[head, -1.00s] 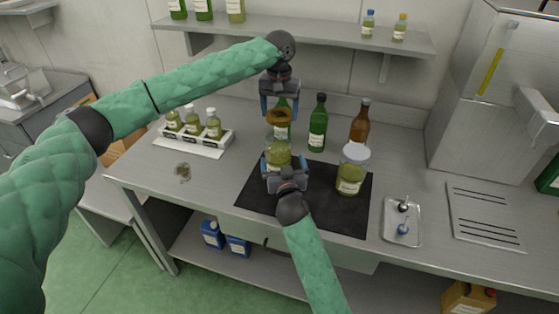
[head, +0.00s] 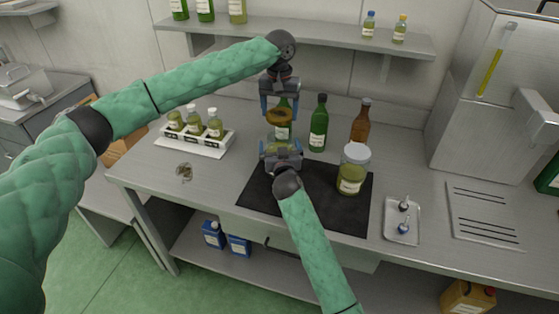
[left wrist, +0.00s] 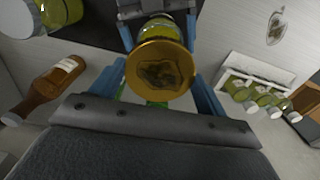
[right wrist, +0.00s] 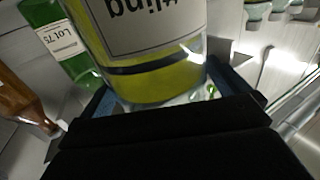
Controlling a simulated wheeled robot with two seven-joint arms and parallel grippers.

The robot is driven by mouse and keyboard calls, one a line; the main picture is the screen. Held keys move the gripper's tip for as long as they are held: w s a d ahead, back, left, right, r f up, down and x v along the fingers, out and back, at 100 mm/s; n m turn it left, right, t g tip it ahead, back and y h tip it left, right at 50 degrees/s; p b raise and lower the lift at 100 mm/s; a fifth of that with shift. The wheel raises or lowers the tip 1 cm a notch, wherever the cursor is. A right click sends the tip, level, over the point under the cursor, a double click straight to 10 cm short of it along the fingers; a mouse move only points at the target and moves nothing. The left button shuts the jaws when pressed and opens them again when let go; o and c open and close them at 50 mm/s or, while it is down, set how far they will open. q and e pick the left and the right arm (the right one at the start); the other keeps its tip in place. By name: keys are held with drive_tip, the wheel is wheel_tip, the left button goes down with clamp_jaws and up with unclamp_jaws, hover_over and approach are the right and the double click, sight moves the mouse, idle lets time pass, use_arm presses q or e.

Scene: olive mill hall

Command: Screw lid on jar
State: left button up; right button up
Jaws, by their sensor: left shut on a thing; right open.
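A gold lid (head: 279,117) is held level between the fingers of my left gripper (head: 279,112), high over the black mat; in the left wrist view the lid (left wrist: 160,72) sits between the blue fingers. The open jar (left wrist: 158,27) of yellow-green contents stands beneath it, apart from the lid in the head view. My right gripper (head: 281,150) is open at the jar and mostly hides it in the head view. In the right wrist view the jar (right wrist: 150,60), with its white label, stands between the fingers; contact is unclear.
A closed jar (head: 352,172) stands on the black mat (head: 330,214) to the right. A green bottle (head: 318,128) and a brown bottle (head: 360,125) stand behind. A white rack (head: 205,146) of small bottles is left, a small metal tray (head: 402,232) right. The shelf (head: 300,32) hangs above.

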sight(279, 131)
use_arm(q)
drive_tip(key=shift+s, duration=0.1)
use_arm(e)
drive_tip(key=shift+s, duration=0.1)
drive_tip(key=c, duration=1.4)
use_arm(q)
drive_tip(key=shift+f, duration=2.4)
drive_tip(key=shift+f, duration=0.1)
drive_tip(key=shift+f, duration=0.8)
drive_tip(key=shift+f, duration=0.55)
